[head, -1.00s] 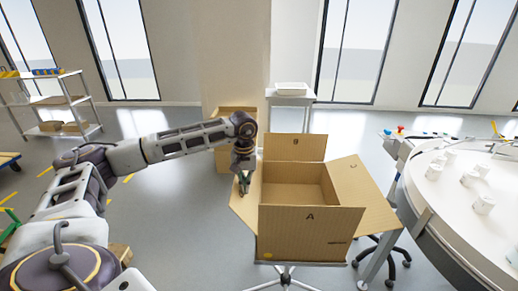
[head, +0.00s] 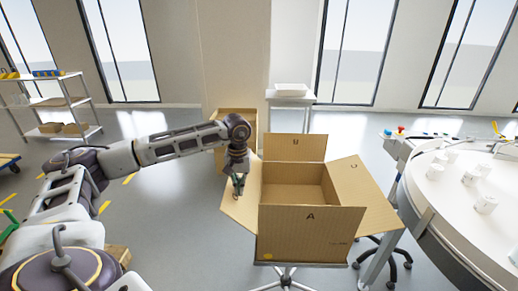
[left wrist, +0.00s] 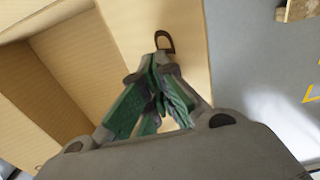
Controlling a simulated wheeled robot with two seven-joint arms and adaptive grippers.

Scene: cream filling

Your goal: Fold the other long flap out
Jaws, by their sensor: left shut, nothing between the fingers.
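An open cardboard box (head: 310,236), with the letter A on its front, faces me in the head view. Its back flap (head: 295,147) stands up. Its right long flap (head: 364,192) leans out to the right. Its left long flap (head: 236,213) leans out to the left and also shows in the left wrist view (left wrist: 185,60), with a dark letter on it. My left gripper (head: 238,192) is shut and empty, its green fingers (left wrist: 160,95) over the inner face of the left flap. Whether they touch it is unclear. My right gripper is out of view.
The box rests on a stand (head: 287,279). A round white table (head: 455,215) with several white cups is at the right. A shelf rack (head: 55,103) is at the far left. Another cardboard box (head: 222,160) stands behind my left arm.

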